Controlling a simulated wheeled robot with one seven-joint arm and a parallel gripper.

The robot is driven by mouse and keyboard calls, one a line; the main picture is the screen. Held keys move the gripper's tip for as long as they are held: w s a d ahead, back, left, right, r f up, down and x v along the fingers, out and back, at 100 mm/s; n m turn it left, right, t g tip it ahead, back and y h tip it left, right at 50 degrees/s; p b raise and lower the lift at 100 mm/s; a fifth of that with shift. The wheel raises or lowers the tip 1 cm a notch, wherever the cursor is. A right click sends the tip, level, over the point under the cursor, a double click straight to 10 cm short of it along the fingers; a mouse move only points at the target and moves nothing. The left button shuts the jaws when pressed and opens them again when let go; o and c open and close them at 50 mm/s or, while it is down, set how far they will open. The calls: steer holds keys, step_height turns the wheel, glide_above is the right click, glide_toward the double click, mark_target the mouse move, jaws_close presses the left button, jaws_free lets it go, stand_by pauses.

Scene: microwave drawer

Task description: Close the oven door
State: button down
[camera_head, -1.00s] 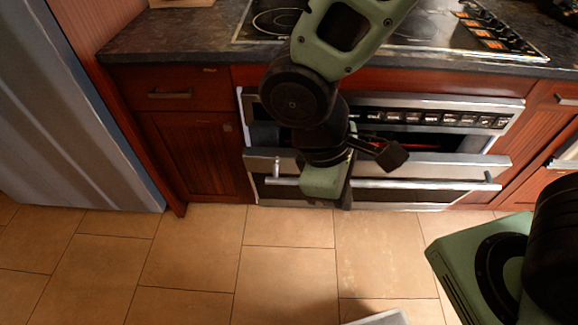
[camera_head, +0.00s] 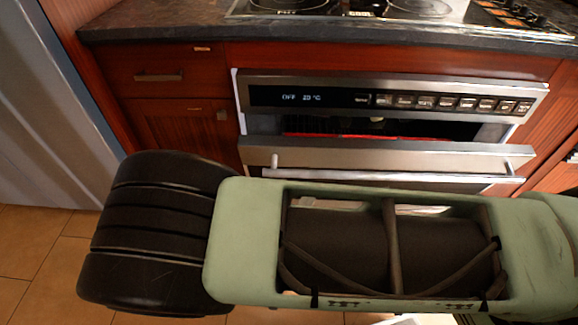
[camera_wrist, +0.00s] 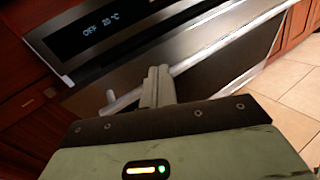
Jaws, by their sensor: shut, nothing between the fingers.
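The oven door (camera_head: 350,154) is a steel front with a long bar handle (camera_head: 400,171), below the control panel. It stands partly open, with a dark gap (camera_head: 400,128) above its top edge. In the wrist view the handle (camera_wrist: 235,37) runs diagonally across the picture. My gripper (camera_wrist: 158,80) is shut and empty, its fingertips at the handle in that view; I cannot tell whether they touch it. My arm hides the gripper and the lower part of the door in the head view.
The control panel (camera_head: 430,101) with a lit display sits above the gap. A dark counter (camera_head: 330,30) with a cooktop (camera_head: 400,12) is above. Wooden cabinets (camera_head: 180,125) flank the oven, and a grey fridge (camera_head: 45,110) stands at left. Tiled floor (camera_head: 40,240) shows at lower left.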

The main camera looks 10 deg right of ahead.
steer(key=w+a+f+n+t+y+b, duration=0.1)
steer(key=w+a+f+n+t+y, duration=0.1)
steer(key=a+f+n+t+y, duration=0.3)
steer(key=n+t+y+b, duration=0.1)
steer(key=n, duration=0.1)
glide_toward(290, 139)
steer(key=x, duration=0.3)
steer(key=shift+w+d+f, duration=0.1)
steer(key=shift+w+d, duration=0.05)
steer(key=shift+w, duration=0.4)
steer(key=x, duration=0.2)
steer(key=p+x, duration=0.1)
steer(key=x, duration=0.3)
steer(key=shift+r, duration=0.4)
steer(key=shift+f, duration=0.1)
